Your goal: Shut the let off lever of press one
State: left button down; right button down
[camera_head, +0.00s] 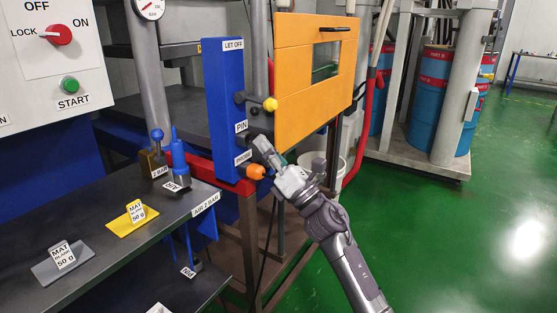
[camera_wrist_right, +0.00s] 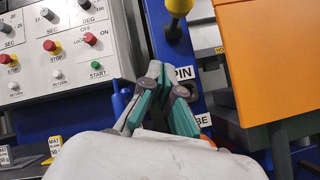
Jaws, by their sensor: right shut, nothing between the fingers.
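A tall blue panel (camera_head: 224,75) labelled LET OFF, PIN and a third partly readable label stands left of the orange guard in the head view. A lever with a yellow ball knob (camera_head: 270,104) sticks out from the panel between the LET OFF and PIN labels. The knob also shows at the top of the right wrist view (camera_wrist_right: 179,5), above the fingertips. An orange knob (camera_head: 256,172) sits lower on the panel. My right gripper (camera_head: 262,147) is shut and empty, close to the panel near the PIN label and below the yellow knob. My left gripper is out of view.
The orange guard (camera_head: 290,58) with a window and black handle is just right of the lever. A dark shelf (camera_head: 105,215) with labelled mats and blue tools lies at left. A control box (camera_head: 55,85) is at upper left. Green floor (camera_head: 480,215) is clear at right.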

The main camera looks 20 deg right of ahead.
aim_at(258, 102)
jog(key=shift+w+d+r+p, duration=0.15)
jog(key=shift+w+d+r, duration=0.1)
jog(key=shift+r, duration=0.5)
jog(key=shift+w+d+r+p, duration=0.2)
jog(key=shift+w+r, duration=0.1)
jog(key=shift+r, duration=0.5)
jog(key=shift+w+d+r+p, duration=0.1)
jog(key=shift+w+d+r, duration=0.15)
jog(key=shift+r, duration=0.5)
